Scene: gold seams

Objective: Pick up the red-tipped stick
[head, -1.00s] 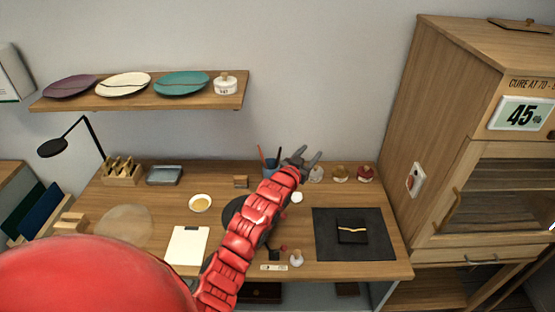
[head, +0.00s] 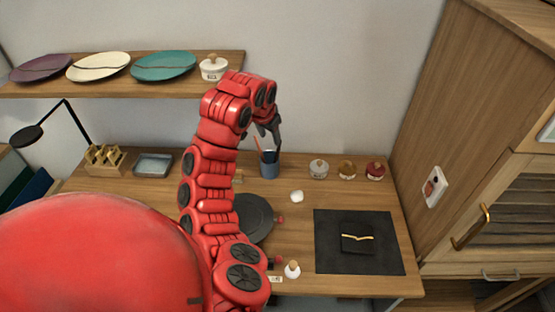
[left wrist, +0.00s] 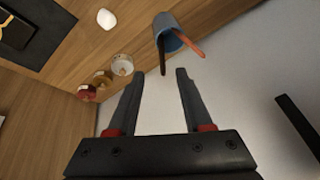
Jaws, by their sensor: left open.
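A blue-grey cup (head: 270,168) stands at the back of the desk with sticks in it. It also shows in the left wrist view (left wrist: 168,24), holding a reddish-orange stick (left wrist: 188,44) and a dark stick (left wrist: 162,56). The reddish stick (head: 257,144) rises from the cup's left side in the head view. My left gripper (head: 270,138) points down above the cup. In the left wrist view its open, empty fingers (left wrist: 160,75) lie just short of the dark stick's end, with the reddish stick to the right. My right gripper is out of view.
Three small jars (head: 346,169) stand right of the cup. A wall shelf (head: 200,86) with plates and a lidded pot is at upper left. A dark round plate (head: 258,226) and black mat (head: 388,255) lie on the desk. A wooden cabinet (head: 440,120) stands at right.

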